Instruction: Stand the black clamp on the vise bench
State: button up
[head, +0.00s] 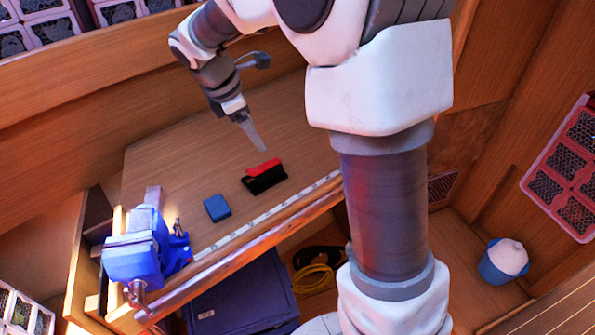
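The vise bench (170,165) is a wooden top with a blue vise (140,248) at its front left corner. A black piece (266,182), which looks like the black clamp, lies on the bench right of the middle. A red piece (264,168) sits right against its far side; I cannot tell whether they are one object. My gripper (255,143) is above and behind the red and black pieces, pointing down, apart from them in the picture. Its fingers overlap in this view, so their opening is hidden. Nothing shows held in it.
A blue block (217,207) lies left of the black piece. A pale strip (270,213) runs along the front edge. Below are a dark blue bin (240,295) and coiled yellow line (313,279). The bench's left back is clear. My arm hides the right side.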

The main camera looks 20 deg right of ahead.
jog(key=s+d+r+m+t+y, duration=0.1)
jog(key=s+r+m+t+y, duration=0.1)
jog(key=s+m, duration=0.7)
jog(key=s+d+r+m+t+y, duration=0.1)
jog(key=s+d+r+m, duration=0.1)
jog(key=s+r+m, duration=0.3)
jog(key=s+m, duration=0.4)
jog(key=s, duration=0.6)
jog(key=shift+s+t+y, duration=0.4)
